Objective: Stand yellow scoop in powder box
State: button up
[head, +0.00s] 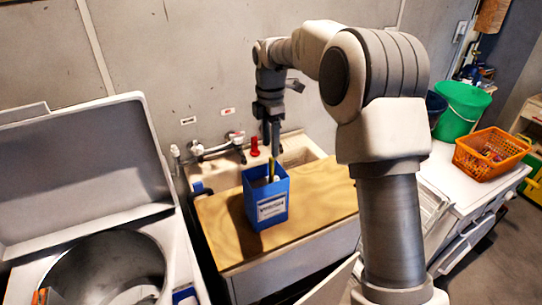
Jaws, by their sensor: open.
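The blue powder box (266,205) with a white label stands upright on the wooden counter. A narrow yellow piece, which looks like the handle of the yellow scoop (271,168), sticks up from the box's open top. The rest of the scoop is hidden inside the box. My gripper (271,148) points down just above the box, close to the top of the yellow handle. Its fingers are small and dark here, it is open, and I cannot tell whether they touch the handle.
The wooden counter (223,225) is bare around the box. Behind it are a sink (300,153), a tap (212,148) and a red object (255,146). An open washer lid (75,165) rises at left. A green bucket (462,112) and an orange basket (490,153) stand at right.

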jog(key=shift+s+r, duration=0.15)
jog(key=shift+r, duration=0.4)
jog(key=s+d+r+m+t, duration=0.2)
jog(key=s+d+r+m, duration=0.1)
jog(key=s+r+m, duration=0.4)
jog(key=s+d+r+m+t, duration=0.1)
jog(key=s+d+r+m, duration=0.25)
jog(key=s, duration=0.55)
jog(key=s+d+f+m+t, duration=0.1)
jog(key=s+m, duration=0.5)
jog(key=s, duration=0.2)
jog(key=s+d+f+m+t, duration=0.1)
jog(key=s+d+f+m, duration=0.1)
jog(key=s+m, duration=0.4)
jog(key=s, duration=0.2)
jog(key=shift+s+d+t, duration=0.25)
jog(key=shift+s+t, duration=0.05)
jog(key=shift+f, duration=0.3)
jog(key=shift+a, duration=0.2)
